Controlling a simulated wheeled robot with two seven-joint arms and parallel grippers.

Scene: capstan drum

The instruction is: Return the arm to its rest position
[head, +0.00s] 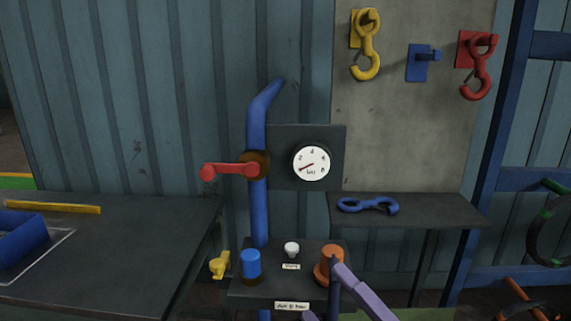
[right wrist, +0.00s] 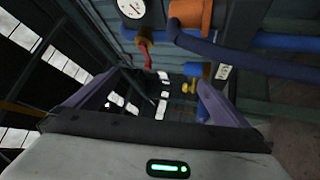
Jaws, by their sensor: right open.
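My right gripper (head: 325,291) shows at the bottom of the head view, its purple fingers cut off by the lower edge. One fingertip overlaps the lower right of the orange drum (head: 332,251) in the picture; I cannot tell whether they touch. In the right wrist view the gripper's fingers (right wrist: 158,95) are spread wide with nothing held between them. The orange drum also shows at the top of the right wrist view (right wrist: 190,12), beyond the fingers. My left gripper is not in view.
A small dark stand holds the drum, a blue cylinder (head: 250,262) and a white knob (head: 292,248). Behind are a blue pipe (head: 259,215) with a red lever (head: 230,170) and a gauge (head: 311,163). A dark table (head: 130,245) stands left, a shelf with a blue hook (head: 367,205) right.

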